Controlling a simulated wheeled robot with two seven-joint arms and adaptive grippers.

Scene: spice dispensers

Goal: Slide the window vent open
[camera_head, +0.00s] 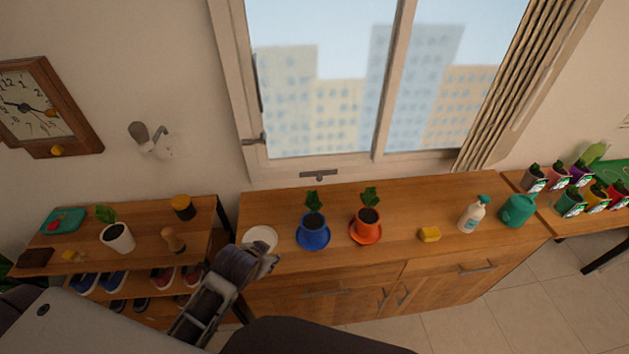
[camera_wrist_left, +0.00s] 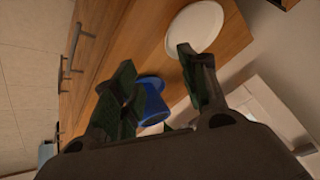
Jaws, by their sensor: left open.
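The window (camera_head: 325,80) is in the head view, with its pale frame on the wall behind the cabinet. A small vent (camera_head: 318,175) with a dark slot and a little tab in its middle sits on the wall just below the frame. My left gripper (camera_head: 268,256) is in front of the cabinet's left end, below and left of the vent and well apart from it. In the left wrist view, the left gripper (camera_wrist_left: 155,60) is open, with nothing between its fingers. The vent is not clear in that view. My right gripper is not in view.
The wooden cabinet (camera_head: 350,262) stands under the window. The wall strip behind the pots is clear.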

